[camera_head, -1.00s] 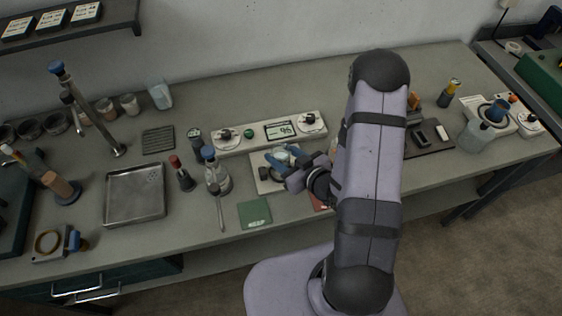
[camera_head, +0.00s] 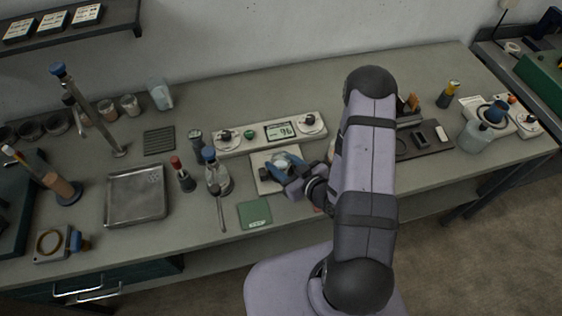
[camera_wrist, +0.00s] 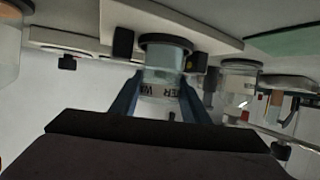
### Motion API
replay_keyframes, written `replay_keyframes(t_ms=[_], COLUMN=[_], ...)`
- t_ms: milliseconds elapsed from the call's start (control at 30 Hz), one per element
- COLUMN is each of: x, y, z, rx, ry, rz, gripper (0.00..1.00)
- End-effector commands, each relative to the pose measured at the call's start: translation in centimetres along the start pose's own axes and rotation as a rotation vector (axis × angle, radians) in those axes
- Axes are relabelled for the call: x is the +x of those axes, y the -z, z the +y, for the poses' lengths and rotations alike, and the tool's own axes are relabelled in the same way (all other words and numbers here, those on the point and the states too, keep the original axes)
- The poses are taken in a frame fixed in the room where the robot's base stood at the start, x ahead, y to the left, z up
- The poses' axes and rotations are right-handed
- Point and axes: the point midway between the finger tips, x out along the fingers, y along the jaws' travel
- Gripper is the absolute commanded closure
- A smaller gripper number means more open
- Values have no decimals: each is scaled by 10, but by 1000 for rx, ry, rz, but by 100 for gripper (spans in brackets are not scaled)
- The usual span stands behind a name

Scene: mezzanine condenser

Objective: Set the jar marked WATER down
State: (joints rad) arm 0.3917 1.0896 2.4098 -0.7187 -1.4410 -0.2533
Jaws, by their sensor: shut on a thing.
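My gripper (camera_wrist: 160,100) is shut on a clear jar (camera_wrist: 163,62) with pale blue-green content in the wrist view. Part of a printed label shows between the fingers, upside down, with letters such as "ER" legible. The jar's dark end lies against or very near a pale plate (camera_wrist: 195,30); I cannot tell if they touch. In the head view my gripper (camera_head: 287,177) is over this square pale plate (camera_head: 266,187), in front of the long white panel. The jar (camera_head: 283,160) is partly hidden there by the gripper.
Behind the plate stands the white panel (camera_head: 240,140) with a display reading 96. A glass flask (camera_head: 218,182) and a red-topped bottle (camera_head: 183,175) stand to the left. A green card (camera_head: 255,214) lies in front. A metal tray (camera_head: 135,215) is farther left.

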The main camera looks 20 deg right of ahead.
Motion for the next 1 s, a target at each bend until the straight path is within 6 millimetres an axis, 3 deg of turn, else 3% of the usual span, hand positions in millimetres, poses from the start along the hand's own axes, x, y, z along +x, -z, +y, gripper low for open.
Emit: replay_keyframes(t_ms=[100, 133, 200, 600, 1000], x=[2, 1, 1, -3, -46], y=[-4, -3, -2, 0, 1], z=[0, 0, 0, 0, 1], rx=[0, 0, 0, 1, 3], ry=[0, 0, 0, 1, -2], rz=[1, 0, 0, 0, -2], gripper=[82, 54, 40, 40, 40])
